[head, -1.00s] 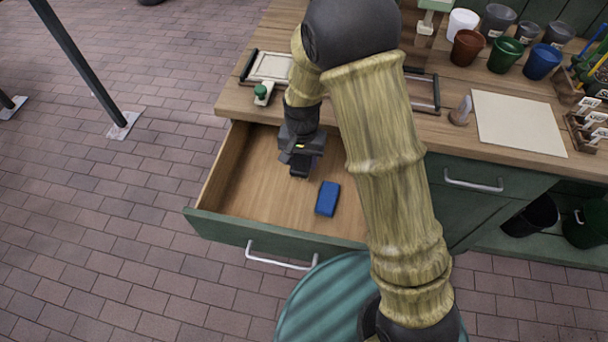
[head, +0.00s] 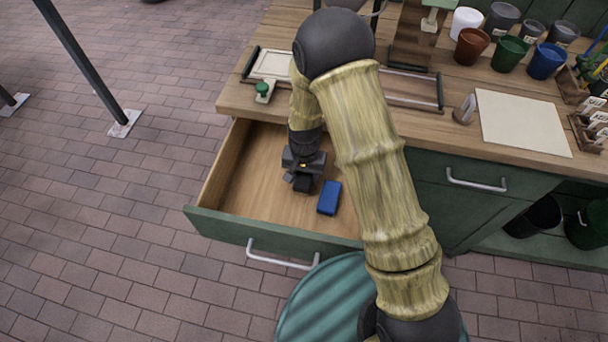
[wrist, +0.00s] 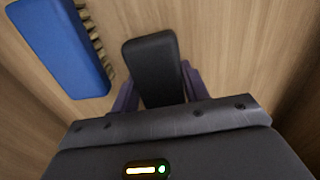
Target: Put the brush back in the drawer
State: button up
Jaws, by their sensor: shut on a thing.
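The drawer (head: 225,222) is pulled open under the worktop. A blue brush (head: 329,198) lies on its floor; the wrist view shows its blue back and tan bristles (wrist: 62,45) along one side. My gripper (head: 302,178) is inside the drawer area, just left of the blue brush. Its purple fingers (wrist: 160,88) are shut on a black block-shaped thing (wrist: 153,62), close above or on the drawer floor; I cannot tell which. The black thing's underside is hidden, so I cannot see whether it has bristles. It is apart from the blue brush.
The worktop (head: 430,128) above holds a green-knobbed stamp-like thing (head: 263,91), trays, a pale sheet (head: 522,123) and several pots. My arm covers the drawer's right part. A round green top (head: 325,300) stands before the drawer. Bare drawer floor shows at left.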

aim_at(304, 174)
jog(key=o, duration=1.1)
notch_tip(304, 174, up, 12)
jog(key=shift+r+p, duration=0.1)
jog(key=shift+p, duration=0.45)
jog(key=s+d+r+t, duration=0.1)
jog(key=s+d+r, duration=0.2)
jog(key=d, duration=0.3)
jog(key=s+d+r+n, duration=0.1)
jog(key=s+d+r, duration=0.2)
jog(key=d, duration=0.3)
jog(key=s+d+r+t, duration=0.1)
jog(key=s+d+r, duration=0.2)
jog(key=s+d, duration=0.2)
jog(key=shift+d+r+n+t, duration=0.15)
jog(key=shift+d+r, duration=0.05)
jog(key=shift+d, duration=0.35)
jog(key=shift+d+r+n+t, duration=0.15)
jog(key=shift+d+r, duration=0.05)
jog(key=shift+d, duration=0.35)
